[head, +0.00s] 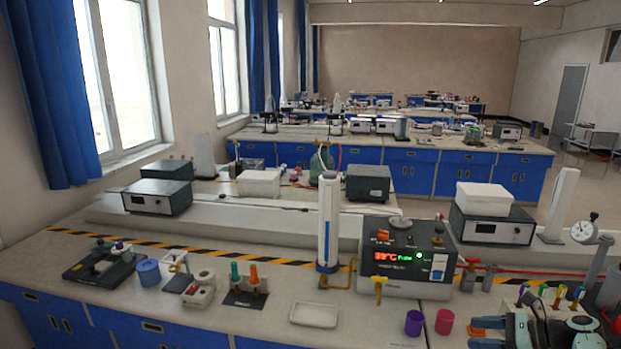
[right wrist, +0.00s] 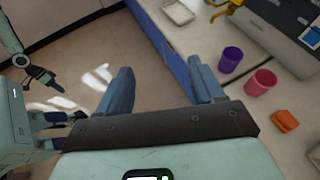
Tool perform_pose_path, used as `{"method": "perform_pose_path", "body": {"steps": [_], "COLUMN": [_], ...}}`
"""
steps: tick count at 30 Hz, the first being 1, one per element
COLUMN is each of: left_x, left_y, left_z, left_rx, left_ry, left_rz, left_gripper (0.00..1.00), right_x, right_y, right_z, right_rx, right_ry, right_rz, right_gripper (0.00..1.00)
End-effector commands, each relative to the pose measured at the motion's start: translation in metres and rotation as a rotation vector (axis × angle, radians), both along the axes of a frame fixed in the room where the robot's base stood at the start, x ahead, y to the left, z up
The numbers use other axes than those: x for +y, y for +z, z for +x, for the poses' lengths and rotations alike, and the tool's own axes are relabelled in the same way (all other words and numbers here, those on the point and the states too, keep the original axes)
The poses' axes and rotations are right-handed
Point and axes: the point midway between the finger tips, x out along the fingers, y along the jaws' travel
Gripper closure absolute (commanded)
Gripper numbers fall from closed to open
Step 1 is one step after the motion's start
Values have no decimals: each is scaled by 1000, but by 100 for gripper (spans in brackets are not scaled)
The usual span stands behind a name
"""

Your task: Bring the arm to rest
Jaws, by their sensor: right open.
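My right gripper (head: 487,333) is at the lower right of the head view, by the front edge of the near bench. In the right wrist view my right gripper (right wrist: 160,86) has its two blue fingers wide apart, with nothing between them. One finger is over the floor and the other is near the bench edge. Part of what looks like my left arm, with a dark gripper (right wrist: 42,78), shows at the left of the right wrist view. Its jaws are too small to judge. The head view does not show the left gripper.
A purple cup (head: 414,323) and a pink cup (head: 445,321) stand near the bench's front edge, beside my right gripper. An orange block (right wrist: 284,120) lies close by. Floor is clear beside the bench.

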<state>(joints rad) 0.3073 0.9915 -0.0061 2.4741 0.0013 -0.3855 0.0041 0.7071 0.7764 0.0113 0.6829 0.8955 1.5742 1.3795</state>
Motion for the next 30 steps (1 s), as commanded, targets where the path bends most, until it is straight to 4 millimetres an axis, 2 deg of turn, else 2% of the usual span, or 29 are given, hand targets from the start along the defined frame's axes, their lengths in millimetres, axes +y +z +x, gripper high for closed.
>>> {"method": "perform_pose_path", "body": {"steps": [1, 5, 8, 9, 11, 12, 14, 15, 17, 18, 20, 21, 24, 27, 30], "left_x": [0, 0, 0, 0, 0, 0, 0, 0, 0, 0, 0, 0, 0, 0, 0], "left_y": [0, 1, 1, 0, 0, 0, 0, 0, 0, 0, 0, 0, 0, 0, 0], "left_z": [1, 2, 2, 2, 1, 1, 0, 0, 0, 0, 1, 1, 1, 1, 1], "left_rx": [-2, -3, -3, -3, -2, -1, -1, -1, -1, -1, -1, -1, -1, -1, -1], "left_ry": [1, 0, 0, 0, 0, -1, 0, 0, 0, 0, 0, 0, 0, 0, 0], "left_rz": [1, 0, 0, 0, 0, 0, 0, 0, 0, 0, 0, 0, 0, 0, 0], "left_gripper": [100, 100, 100, 100, 100, 100, 100, 100, 100, 100, 100, 100, 100, 100, 100], "right_x": [10, 32, 58, 70, 90, 105, 127, 142, 165, 181, 205, 221, 256, 285, 305], "right_y": [-28, -98, -161, -187, -227, -253, -288, -310, -340, -357, -380, -391, -408, -410, -405], "right_z": [8, 17, 13, 8, -4, -15, -35, -51, -78, -97, -130, -154, -210, -258, -293], "right_rx": [22, 62, 94, 106, 119, 125, 124, 117, 96, 73, 23, -21, -164, -326, -472], "right_ry": [1, 15, 61, 90, 149, 198, 285, 351, 467, 551, 691, 791, 1033, 1235, 1375], "right_rz": [-19, -115, -219, -267, -348, -402, -489, -546, -629, -684, -762, -809, -902, -957, -983], "right_gripper": [33, 33, 33, 33, 33, 33, 33, 33, 33, 33, 33, 33, 33, 33, 33]}}
